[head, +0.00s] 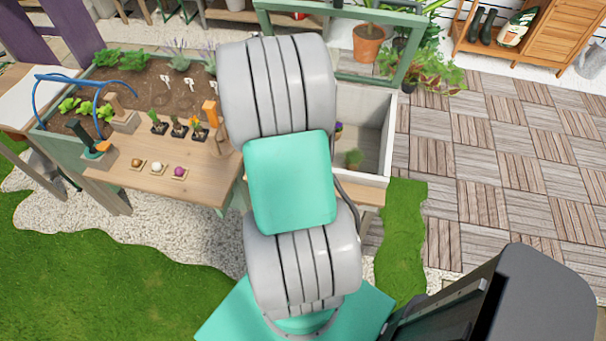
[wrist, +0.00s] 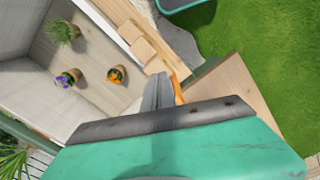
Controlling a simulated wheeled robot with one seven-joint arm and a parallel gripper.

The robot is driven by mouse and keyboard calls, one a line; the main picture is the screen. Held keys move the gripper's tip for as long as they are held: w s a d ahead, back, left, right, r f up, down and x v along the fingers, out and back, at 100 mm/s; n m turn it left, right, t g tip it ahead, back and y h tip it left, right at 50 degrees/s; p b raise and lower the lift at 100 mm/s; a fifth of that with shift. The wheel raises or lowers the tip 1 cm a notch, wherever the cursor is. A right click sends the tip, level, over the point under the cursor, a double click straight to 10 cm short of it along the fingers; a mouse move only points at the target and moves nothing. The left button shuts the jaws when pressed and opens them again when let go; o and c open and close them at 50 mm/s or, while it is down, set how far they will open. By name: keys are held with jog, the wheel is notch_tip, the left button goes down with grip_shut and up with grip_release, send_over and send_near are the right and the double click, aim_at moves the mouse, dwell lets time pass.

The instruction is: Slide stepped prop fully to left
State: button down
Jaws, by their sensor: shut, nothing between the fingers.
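What looks like the stepped prop (wrist: 143,50) shows in the wrist view as light wooden blocks in a stepped row along the pale planter box's edge. My gripper (wrist: 160,92) is shut and empty, with its grey fingertips just below the lower end of that row. I cannot tell whether they touch it. In the head view my arm covers the gripper and the prop.
The planter box (head: 377,179) holds small pots, including orange (wrist: 116,74) and purple (wrist: 66,78) flowers. An orange object (wrist: 178,90) stands close beside my fingers. The potting table (head: 205,188) with seedlings and bulbs lies left of my arm. A green frame (head: 345,42) stands behind the box.

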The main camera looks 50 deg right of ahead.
jog(key=shift+w+a, duration=0.15)
jog(key=shift+w, duration=0.2)
jog(key=shift+s+d, duration=0.2)
jog(key=shift+s, duration=0.3)
jog(key=shift+s+d, duration=0.2)
jog(key=shift+s, duration=0.25)
notch_tip(320, 180, up, 8)
jog(key=p, duration=0.5)
jog(key=shift+p, duration=0.4)
